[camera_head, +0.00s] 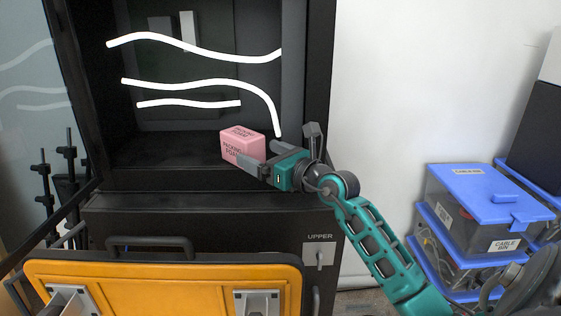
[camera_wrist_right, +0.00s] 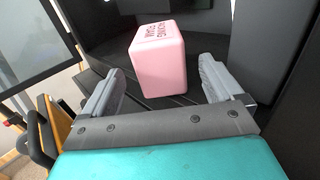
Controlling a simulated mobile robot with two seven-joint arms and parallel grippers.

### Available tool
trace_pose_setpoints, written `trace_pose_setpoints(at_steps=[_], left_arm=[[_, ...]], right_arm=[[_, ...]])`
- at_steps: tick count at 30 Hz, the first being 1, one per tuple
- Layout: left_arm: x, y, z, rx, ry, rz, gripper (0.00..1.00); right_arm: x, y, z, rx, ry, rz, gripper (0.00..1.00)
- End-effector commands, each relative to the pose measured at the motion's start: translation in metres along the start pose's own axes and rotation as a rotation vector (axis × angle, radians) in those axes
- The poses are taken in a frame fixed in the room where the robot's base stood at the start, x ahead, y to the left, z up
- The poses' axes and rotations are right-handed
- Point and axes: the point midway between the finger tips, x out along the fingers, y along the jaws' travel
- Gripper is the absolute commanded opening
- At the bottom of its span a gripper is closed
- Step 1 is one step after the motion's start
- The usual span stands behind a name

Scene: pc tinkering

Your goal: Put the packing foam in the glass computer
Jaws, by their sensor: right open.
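The packing foam (camera_head: 243,146) is a pink block with dark lettering. It sits near the front right of the open black computer case (camera_head: 185,180), on the case floor. In the right wrist view the foam (camera_wrist_right: 158,62) stands just beyond the fingertips, roughly centred between them. My right gripper (camera_head: 258,158) reaches in from the right at the case opening. Its fingers (camera_wrist_right: 160,88) are spread wide with nothing held between them; I cannot tell whether either touches the foam. My left gripper is not in view.
White curved strips (camera_head: 195,48) cross the case interior. A lower black cabinet marked UPPER (camera_head: 320,238) is below, and a yellow case (camera_head: 160,285) is in front. Blue-lidded cable bins (camera_head: 475,190) stand at the right. A glass door (camera_head: 25,80) is at the left.

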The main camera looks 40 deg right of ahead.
Motion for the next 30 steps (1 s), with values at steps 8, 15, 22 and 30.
trace_pose_setpoints(at_steps=[8,15,22,30], left_arm=[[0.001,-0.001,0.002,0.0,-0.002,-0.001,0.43],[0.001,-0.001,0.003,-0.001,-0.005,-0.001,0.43],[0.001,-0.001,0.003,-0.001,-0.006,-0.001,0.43],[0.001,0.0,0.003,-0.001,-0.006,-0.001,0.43]], right_arm=[[-0.044,0.0,-0.001,0.0,0.002,0.0,0.93],[-0.057,0.0,0.0,0.0,0.001,0.001,0.93],[-0.057,0.0,0.0,0.0,0.0,0.0,0.93],[-0.057,0.0,0.0,0.0,0.0,0.0,0.93]])
